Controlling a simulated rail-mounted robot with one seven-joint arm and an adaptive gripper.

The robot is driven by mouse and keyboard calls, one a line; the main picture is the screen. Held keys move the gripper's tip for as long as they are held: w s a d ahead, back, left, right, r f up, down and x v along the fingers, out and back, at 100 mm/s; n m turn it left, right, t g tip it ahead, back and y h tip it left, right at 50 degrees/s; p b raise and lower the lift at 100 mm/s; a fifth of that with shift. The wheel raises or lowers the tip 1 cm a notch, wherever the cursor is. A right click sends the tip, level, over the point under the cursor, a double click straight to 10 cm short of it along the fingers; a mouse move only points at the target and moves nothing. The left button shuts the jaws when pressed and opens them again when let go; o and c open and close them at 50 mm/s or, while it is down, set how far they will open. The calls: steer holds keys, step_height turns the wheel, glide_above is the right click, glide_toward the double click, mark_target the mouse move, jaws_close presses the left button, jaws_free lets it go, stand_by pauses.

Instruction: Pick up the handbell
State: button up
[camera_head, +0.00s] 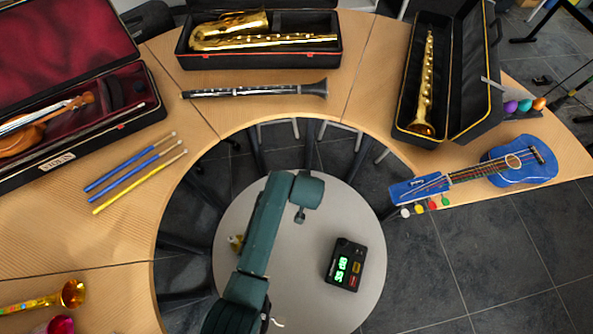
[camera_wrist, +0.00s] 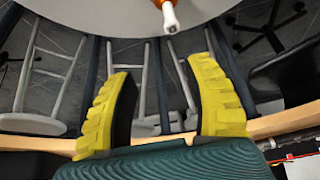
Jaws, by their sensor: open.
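A small gold-coloured thing (camera_head: 236,242), apparently the handbell, stands on the grey round table (camera_head: 311,282), partly hidden behind my arm. In the wrist view, a white handle end (camera_wrist: 170,18) with a bit of orange above it shows at the top edge. It looks like the handbell's handle; the rest is out of frame. My gripper (camera_wrist: 160,75) has two yellow ridged fingers spread wide with nothing between them. The handle end lies beyond the fingertips, apart from them. In the head view the fingers cannot be made out.
A black device with a green display (camera_head: 345,265) sits on the round table, right of my arm. A curved wooden table (camera_head: 205,135) around it carries a saxophone case (camera_head: 258,63), a clarinet (camera_head: 255,89), drumsticks (camera_head: 135,165) and a blue ukulele (camera_head: 518,163). Chair legs fill the gap between the tables.

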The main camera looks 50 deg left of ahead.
steer(key=shift+g, duration=0.3)
steer(key=b+x, duration=0.2)
steer(key=x, duration=0.2)
steer(key=s+b+x, duration=0.1)
steer(key=b+x, duration=0.1)
steer(key=x, duration=0.2)
steer(key=s+f+b+x, duration=0.1)
steer(key=b+x, duration=0.1)
steer(key=x, duration=0.3)
steer(key=shift+s+d, duration=0.1)
steer(key=shift+d, duration=0.3)
steer(key=b+x, duration=0.2)
steer(key=x, duration=0.1)
steer(key=b+x, duration=0.2)
steer(key=b, duration=0.1)
steer(key=shift+a+f, duration=0.3)
steer(key=shift+a, duration=0.05)
steer(key=shift+d, duration=0.1)
jaws_close()
